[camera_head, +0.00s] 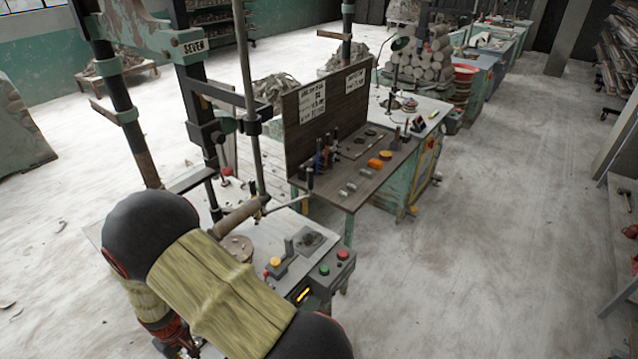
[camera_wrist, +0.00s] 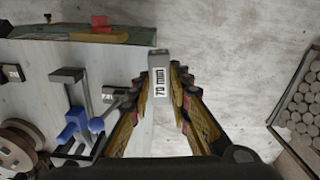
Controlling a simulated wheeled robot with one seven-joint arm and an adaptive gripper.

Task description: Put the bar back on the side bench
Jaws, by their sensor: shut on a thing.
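In the wrist view my gripper (camera_wrist: 160,98) is shut on a grey bar (camera_wrist: 157,62) with a white label reading 70 mm. The bar sits lengthwise between the two fingers, its far end showing past the tips. In the head view my arm covers the lower left, and I cannot make out the bar there. A bench with a dark wooden top (camera_head: 352,203) and an upright back board with paper notes stands right of centre. Small grey blocks (camera_head: 346,191) and an orange thing (camera_head: 378,163) lie on it. I cannot tell whether this is the side bench.
A machine with a control box (camera_head: 325,277) and posts stands nearer, beside my arm. The wrist view shows a pale worktop (camera_wrist: 40,60) with a blue clamp (camera_wrist: 75,122) at left and a crate of round pieces (camera_wrist: 305,105) at right. Open floor (camera_head: 480,250) lies right of the benches.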

